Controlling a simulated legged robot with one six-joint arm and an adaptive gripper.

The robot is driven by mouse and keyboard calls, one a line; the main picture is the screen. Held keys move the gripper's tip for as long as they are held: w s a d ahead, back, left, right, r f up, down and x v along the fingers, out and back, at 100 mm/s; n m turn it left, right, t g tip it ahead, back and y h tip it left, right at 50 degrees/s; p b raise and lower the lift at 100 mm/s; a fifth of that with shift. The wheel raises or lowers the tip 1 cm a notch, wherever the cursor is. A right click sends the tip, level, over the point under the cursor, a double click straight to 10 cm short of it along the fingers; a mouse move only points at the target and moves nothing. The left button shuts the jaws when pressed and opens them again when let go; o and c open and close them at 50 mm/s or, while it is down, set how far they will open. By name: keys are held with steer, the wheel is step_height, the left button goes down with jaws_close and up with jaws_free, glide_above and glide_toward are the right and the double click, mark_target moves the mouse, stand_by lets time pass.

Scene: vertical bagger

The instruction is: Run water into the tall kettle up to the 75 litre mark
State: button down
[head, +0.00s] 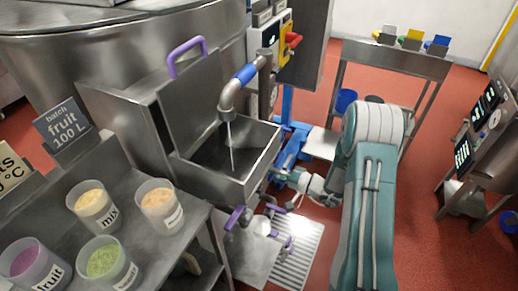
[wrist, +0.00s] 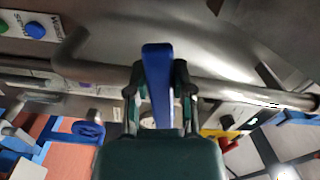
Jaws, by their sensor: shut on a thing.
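In the head view, a steel spout with a blue sleeve (head: 244,75) hangs over an open steel basin (head: 262,160). A thin stream, which looks like water (head: 230,145), falls from the spout into it. I cannot tell whether this basin is part of the tall kettle. A large round steel vessel (head: 60,55) stands at the upper left. No litre mark or water level is readable. In the wrist view, my gripper (wrist: 158,88) is shut on an upright blue handle (wrist: 157,62) in front of a horizontal steel pipe. In the head view, my arm reaches low beside the basin's right side.
A raised lid with a purple handle (head: 187,55) stands behind the basin. Labelled cups, including a green one (head: 105,262), stand on the bench at the lower left by a "batch fruit 100 L" sign (head: 66,130).

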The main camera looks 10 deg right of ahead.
steer(key=shift+w+d+f+n, duration=0.1)
steer(key=shift+w+f+n, duration=0.15)
steer(key=shift+f+n, duration=0.65)
steer(key=shift+r, duration=0.2)
steer(key=shift+w+d+f+n, duration=0.15)
steer(key=shift+f+n, duration=0.15)
steer(key=shift+n, duration=0.45)
steer(key=shift+w+d+f+n, duration=0.15)
steer(key=shift+f+n, duration=0.1)
steer(key=shift+n, duration=0.5)
steer(key=shift+w+d+f+n, duration=0.15)
steer(key=shift+w+f+n, duration=0.1)
steer(key=shift+n, duration=0.35)
steer(key=shift+w+d+f+n, duration=0.15)
steer(key=shift+f+n, duration=0.1)
steer(key=shift+n, duration=0.35)
steer(key=shift+w, duration=0.1)
stand_by(4.1)
